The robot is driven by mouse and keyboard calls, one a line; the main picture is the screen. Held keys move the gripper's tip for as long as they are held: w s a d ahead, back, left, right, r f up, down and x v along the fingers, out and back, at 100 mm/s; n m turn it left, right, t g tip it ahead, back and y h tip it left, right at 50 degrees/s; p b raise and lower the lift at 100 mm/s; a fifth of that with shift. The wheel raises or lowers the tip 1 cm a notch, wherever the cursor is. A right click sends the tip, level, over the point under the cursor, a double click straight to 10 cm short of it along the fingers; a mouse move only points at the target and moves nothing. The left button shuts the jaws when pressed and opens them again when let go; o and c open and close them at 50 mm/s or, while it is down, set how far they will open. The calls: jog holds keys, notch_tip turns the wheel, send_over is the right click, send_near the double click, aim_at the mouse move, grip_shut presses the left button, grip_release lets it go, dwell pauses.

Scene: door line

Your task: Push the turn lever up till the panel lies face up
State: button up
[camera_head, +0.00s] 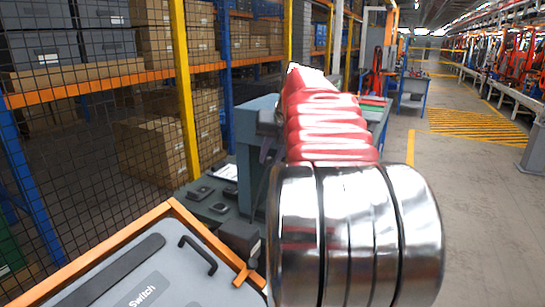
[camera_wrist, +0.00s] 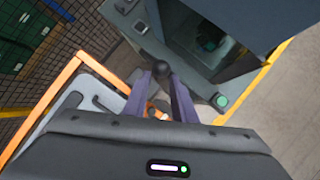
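The grey panel (camera_head: 140,280), marked "Switch", sits in an orange frame (camera_head: 108,240) at the lower left of the head view, with its marked side and a black handle (camera_head: 198,256) showing. The panel also shows in the wrist view (camera_wrist: 62,107). In the wrist view my gripper (camera_wrist: 160,76) has its two purple fingers apart. A dark round knob (camera_wrist: 160,67), possibly the turn lever's end, appears between or just beyond the fingertips. I cannot tell whether they touch it.
A bench (camera_head: 210,211) with small dark items stands behind the frame. A grey-blue cabinet (camera_wrist: 225,25) is close on the right in the wrist view. A mesh fence with a yellow post (camera_head: 184,90) and boxed shelves stands left. The aisle floor (camera_head: 475,200) at right is clear.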

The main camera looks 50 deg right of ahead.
jog(key=shift+s+d+n, duration=0.1)
jog(key=shift+n, duration=0.2)
jog(key=c, duration=0.3)
jog(key=shift+s+d+r+n, duration=0.1)
jog(key=shift+s+r+n, duration=0.15)
jog(key=shift+n, duration=0.55)
grip_shut()
jog(key=s+r+n, duration=0.2)
jog(key=s+n, duration=0.1)
jog(key=n, duration=0.7)
jog(key=s+d+r+n, duration=0.1)
jog(key=s+n, duration=0.3)
jog(key=n, duration=0.6)
jog(key=s+d+r+n+t, duration=0.1)
jog(key=s+r+n, duration=0.1)
jog(key=n, duration=0.9)
jog(key=shift+s+d+r+y, duration=0.25)
jog(key=shift+s+r+y, duration=0.1)
jog(key=shift+s, duration=0.4)
